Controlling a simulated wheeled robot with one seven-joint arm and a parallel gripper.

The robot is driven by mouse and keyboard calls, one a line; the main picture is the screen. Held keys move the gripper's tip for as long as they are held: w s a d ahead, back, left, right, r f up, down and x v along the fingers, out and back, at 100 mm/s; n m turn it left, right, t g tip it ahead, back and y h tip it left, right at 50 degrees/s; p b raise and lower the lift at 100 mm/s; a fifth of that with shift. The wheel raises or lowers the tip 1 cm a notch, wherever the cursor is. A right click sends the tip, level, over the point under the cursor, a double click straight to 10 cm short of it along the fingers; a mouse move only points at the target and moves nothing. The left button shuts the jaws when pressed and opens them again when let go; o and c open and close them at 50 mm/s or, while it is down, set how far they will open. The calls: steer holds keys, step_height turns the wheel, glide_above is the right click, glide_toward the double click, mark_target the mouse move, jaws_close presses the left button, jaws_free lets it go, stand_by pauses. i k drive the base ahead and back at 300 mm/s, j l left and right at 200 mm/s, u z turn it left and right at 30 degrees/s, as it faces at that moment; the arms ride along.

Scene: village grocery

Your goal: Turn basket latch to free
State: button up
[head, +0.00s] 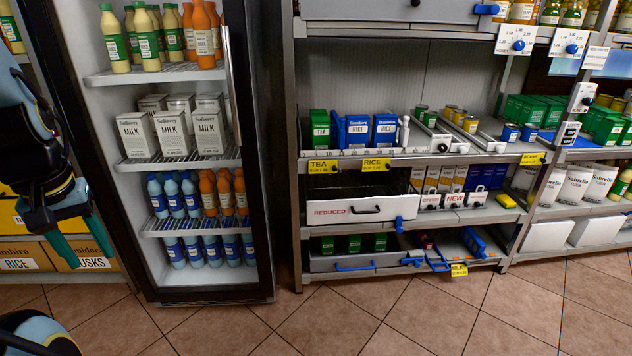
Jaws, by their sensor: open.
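My gripper (82,248) hangs at the left edge of the head view, with two teal fingers apart and nothing between them. It is in front of the boxes left of the fridge, far from the shelf unit. I cannot tell for sure which part is the basket latch. A small blue tab (399,224) sits at the right end of the drawer marked REDUCED (342,211). Blue bar-like parts (436,262) are at the front of the bottom shelf. No "free" marking is readable on either.
A fridge (265,200) with milk cartons and bottles stands between my gripper and the shelf unit (300,180). White dial cards with blue knobs (516,44) hang at upper right. The tiled floor (370,315) in front is clear.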

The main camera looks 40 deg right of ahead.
mark_target(398, 227)
steer(key=l+u, duration=0.15)
steer(key=l, duration=0.35)
steer(key=l+u, duration=0.1)
steer(key=l, duration=0.35)
steer(key=l+u, duration=0.15)
steer(key=l, duration=0.35)
steer(key=k+l+u, duration=0.1)
steer(key=l, duration=0.35)
steer(key=k+l+u, duration=0.15)
steer(key=l, duration=0.35)
steer(key=k+l+u, duration=0.1)
steer(key=l, duration=0.35)
steer(key=k+l+u, duration=0.2)
steer(key=k, duration=0.2)
steer(key=k+l+u, duration=0.15)
steer(key=k, duration=0.25)
steer(key=k+l+u, duration=0.2)
steer(key=k, duration=0.25)
steer(key=k+j+u, duration=0.2)
steer(key=k+j, duration=0.2)
steer(key=j, duration=0.15)
